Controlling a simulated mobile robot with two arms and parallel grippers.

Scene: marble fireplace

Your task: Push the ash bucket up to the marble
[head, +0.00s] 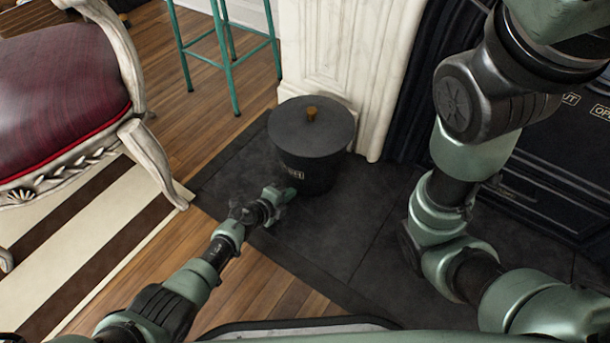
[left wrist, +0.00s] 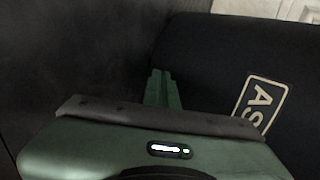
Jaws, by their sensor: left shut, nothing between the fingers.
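The ash bucket (head: 308,172) is black with a lid and a wooden knob, and stands upright on the dark hearth slab. The white marble (head: 342,62) of the fireplace rises right behind it; the bucket's lid hides whether the two touch. My left gripper (head: 284,193) is shut and empty, low at the bucket's near left side. In the left wrist view its green fingers (left wrist: 162,90) are together beside the bucket's dark wall (left wrist: 215,65), with part of its label showing. I cannot tell whether they touch the wall. My right arm shows at the right, but its gripper is out of view.
A red upholstered chair (head: 60,95) stands at the left on a striped rug (head: 85,235). A teal stool (head: 232,60) stands behind on the wood floor. The dark hearth (head: 335,225) is clear in front of the bucket. A black stove front (head: 545,165) is at the right.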

